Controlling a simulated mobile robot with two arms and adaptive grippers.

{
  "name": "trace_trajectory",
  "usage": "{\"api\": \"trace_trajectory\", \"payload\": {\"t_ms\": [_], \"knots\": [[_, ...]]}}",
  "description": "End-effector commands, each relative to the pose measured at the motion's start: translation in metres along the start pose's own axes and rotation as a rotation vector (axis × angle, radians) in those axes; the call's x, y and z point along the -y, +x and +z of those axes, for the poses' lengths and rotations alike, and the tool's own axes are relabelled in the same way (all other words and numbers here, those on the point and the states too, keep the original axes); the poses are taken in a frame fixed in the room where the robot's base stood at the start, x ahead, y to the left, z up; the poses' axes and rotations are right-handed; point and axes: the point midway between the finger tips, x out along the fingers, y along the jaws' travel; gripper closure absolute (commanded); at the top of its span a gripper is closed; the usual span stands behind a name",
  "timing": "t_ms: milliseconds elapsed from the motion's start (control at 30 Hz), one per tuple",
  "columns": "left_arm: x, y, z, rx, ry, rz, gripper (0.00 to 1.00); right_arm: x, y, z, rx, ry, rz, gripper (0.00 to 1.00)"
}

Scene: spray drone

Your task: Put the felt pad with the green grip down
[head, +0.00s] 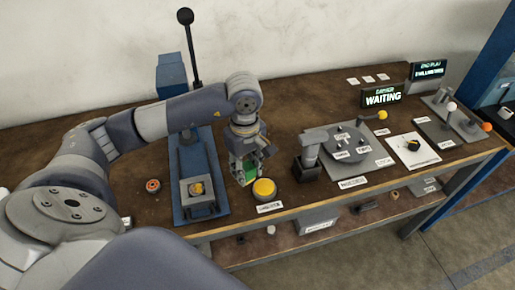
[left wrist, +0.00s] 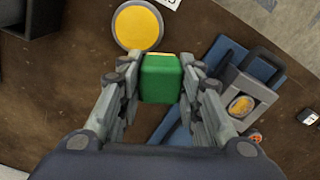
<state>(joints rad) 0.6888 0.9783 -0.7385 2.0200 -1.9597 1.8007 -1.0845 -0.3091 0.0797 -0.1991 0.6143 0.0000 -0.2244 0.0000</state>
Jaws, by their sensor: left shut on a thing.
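My left gripper (head: 246,178) is shut on the green grip (left wrist: 160,80) of the felt pad, between its two fingers in the left wrist view. The green grip also shows between the fingers in the head view (head: 249,167). The gripper hangs pointing down over the brown workbench (head: 240,225), between the blue press stand and a round yellow button. I cannot tell whether the pad touches the bench. My right gripper is not in view.
The yellow button (head: 264,189) stands just right of the gripper. The blue stand (head: 203,203) with a tall black-knobbed lever is on the left. A grey round dial fixture (head: 345,143) stands farther right. A screen reads WAITING (head: 382,97). Bench space between is narrow.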

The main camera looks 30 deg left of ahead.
Motion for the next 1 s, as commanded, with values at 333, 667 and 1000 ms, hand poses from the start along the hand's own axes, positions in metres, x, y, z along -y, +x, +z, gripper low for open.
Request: {"api": "trace_trajectory", "payload": {"t_ms": [333,667,1000], "knots": [[-0.057,0.003,-0.043,0.003,-0.004,0.002,0.9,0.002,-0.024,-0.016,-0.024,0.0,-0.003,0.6],[-0.083,0.009,-0.065,0.001,0.0,0.001,0.9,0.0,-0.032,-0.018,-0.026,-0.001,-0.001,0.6],[-0.083,0.042,-0.065,0.002,0.001,0.0,0.9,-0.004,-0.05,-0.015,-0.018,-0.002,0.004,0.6]]}}
